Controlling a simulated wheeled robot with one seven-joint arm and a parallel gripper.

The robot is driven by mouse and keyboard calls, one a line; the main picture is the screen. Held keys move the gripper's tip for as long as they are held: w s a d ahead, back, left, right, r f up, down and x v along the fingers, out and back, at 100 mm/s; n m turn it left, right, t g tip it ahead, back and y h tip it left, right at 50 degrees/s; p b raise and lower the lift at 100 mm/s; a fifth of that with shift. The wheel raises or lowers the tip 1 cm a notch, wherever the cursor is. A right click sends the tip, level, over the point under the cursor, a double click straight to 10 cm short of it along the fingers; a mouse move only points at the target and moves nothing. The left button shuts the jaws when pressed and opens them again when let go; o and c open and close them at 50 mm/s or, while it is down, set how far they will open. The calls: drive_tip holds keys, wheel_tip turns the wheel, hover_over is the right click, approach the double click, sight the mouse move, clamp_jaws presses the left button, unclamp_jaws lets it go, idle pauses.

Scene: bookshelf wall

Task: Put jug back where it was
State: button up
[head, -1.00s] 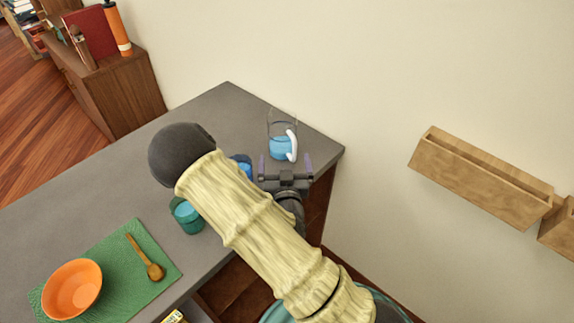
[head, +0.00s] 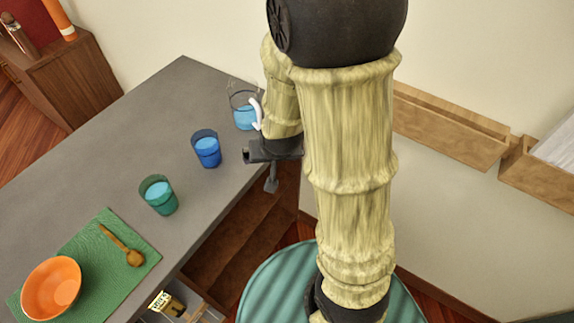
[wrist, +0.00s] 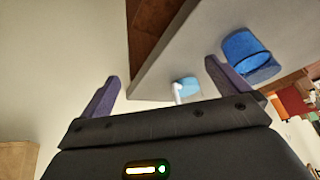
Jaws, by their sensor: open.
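The clear jug (head: 245,114) with blue liquid and a white handle stands upright on the grey counter near its far right corner in the head view. In the wrist view the jug (wrist: 186,88) shows small, between and beyond my fingers. My gripper (head: 257,171) is open and empty at the counter's front right edge, apart from the jug. In the wrist view my gripper (wrist: 160,80) has its two fingers spread wide. My arm hides part of the space right of the jug.
A blue cup (head: 206,149) and a green cup (head: 158,195) stand on the counter (head: 120,140) left of my gripper. A green mat (head: 90,250) holds an orange bowl (head: 51,287) and a wooden spoon (head: 125,250). Wooden wall bins (head: 450,125) are at right.

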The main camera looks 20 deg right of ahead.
drive_tip(key=s+d+r+n+g, duration=0.1)
drive_tip(key=s+r+n+g, duration=0.1)
drive_tip(key=s+r, duration=0.2)
drive_tip(key=s, duration=0.3)
drive_tip(key=shift+s+d+r+g, duration=0.15)
drive_tip(key=shift+s+r+g, duration=0.1)
drive_tip(key=shift+r+g, duration=0.15)
idle(0.6)
